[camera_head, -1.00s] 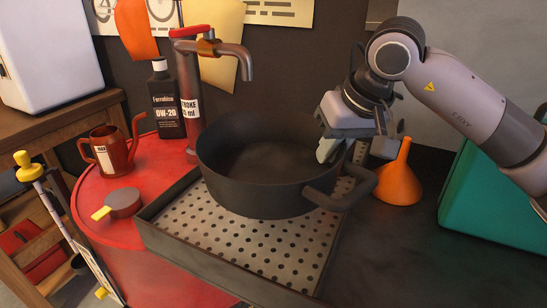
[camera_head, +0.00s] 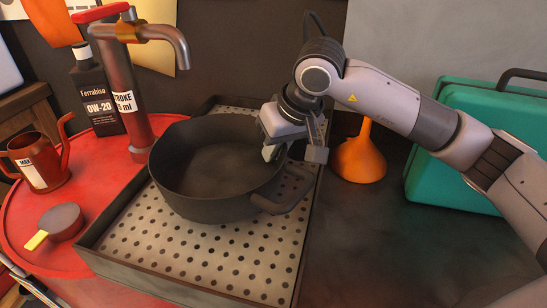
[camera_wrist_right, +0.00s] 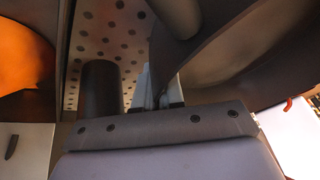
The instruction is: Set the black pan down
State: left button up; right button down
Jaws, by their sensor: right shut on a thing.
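The black pan (camera_head: 205,205), a round pot with side handles, is upright over a perforated metal tray (camera_head: 150,238). I cannot tell for sure whether its base touches the tray. My right gripper (camera_head: 290,150) is shut on the pan's right side near the rim and handle. In the right wrist view, the pan's dark wall (camera_wrist_right: 225,50) fills the upper right, and the gripper fingers (camera_wrist_right: 160,92) are partly hidden beside it. My left gripper is not in view.
An orange funnel (camera_head: 360,158) and a green case (camera_head: 450,150) stand right. Dark bench at front right is clear.

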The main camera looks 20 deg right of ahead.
aim_at(274, 163)
jog(key=shift+f, duration=1.5)
jog(key=c, duration=1.2)
grip_release()
jog(key=shift+c, duration=0.2)
jog(key=shift+r, duration=0.3)
jog(key=v, duration=1.1)
jog(key=shift+s+d+r+b, duration=0.15)
jog(key=shift+s+r+b, duration=0.05)
jog(key=shift+r+b, duration=0.1)
jog(key=shift+f, duration=0.15)
